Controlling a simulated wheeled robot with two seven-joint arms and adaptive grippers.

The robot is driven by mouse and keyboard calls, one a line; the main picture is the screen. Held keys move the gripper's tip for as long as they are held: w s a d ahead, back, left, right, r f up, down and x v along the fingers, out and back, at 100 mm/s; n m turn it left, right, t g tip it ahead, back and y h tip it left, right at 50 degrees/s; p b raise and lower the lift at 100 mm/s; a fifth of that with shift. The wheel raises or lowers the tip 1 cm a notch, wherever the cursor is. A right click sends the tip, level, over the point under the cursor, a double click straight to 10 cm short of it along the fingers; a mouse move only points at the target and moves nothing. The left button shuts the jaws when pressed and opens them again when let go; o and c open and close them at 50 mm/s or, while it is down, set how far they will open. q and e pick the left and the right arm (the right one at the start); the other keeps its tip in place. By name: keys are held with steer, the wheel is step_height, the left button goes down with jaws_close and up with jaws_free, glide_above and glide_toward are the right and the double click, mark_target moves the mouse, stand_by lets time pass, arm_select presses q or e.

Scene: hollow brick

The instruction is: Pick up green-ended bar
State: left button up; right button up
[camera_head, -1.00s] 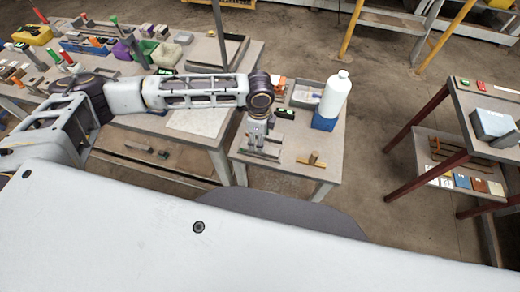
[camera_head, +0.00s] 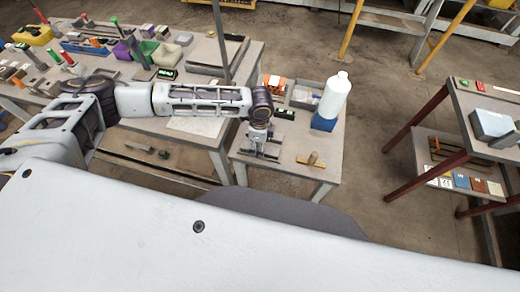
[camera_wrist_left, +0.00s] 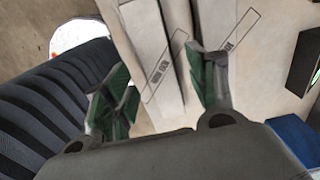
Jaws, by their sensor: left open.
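My left gripper (camera_head: 262,153) is low over the front left of the small table (camera_head: 290,172), close to a grey block-like fixture (camera_head: 258,143). In the left wrist view the two fingers (camera_wrist_left: 163,78) are spread apart, with green on their inner faces. Pale grey strips with outlined labels (camera_wrist_left: 165,70) lie behind and between them; nothing is clearly held. I cannot single out the green-ended bar with certainty. Upright posts with coloured tops (camera_head: 86,24) stand on the long table at the left. My right gripper is not in view.
A tan piece (camera_head: 312,160) lies near the table's right front. A grey tray (camera_head: 306,95) and a black box (camera_head: 284,114) are behind.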

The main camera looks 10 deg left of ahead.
arm_select(q)
steer(key=shift+f, duration=0.9)
jaws_close()
steer(key=shift+r, duration=0.1)
step_height(320, 180, up, 10)
stand_by(0.6)
stand_by(0.5)
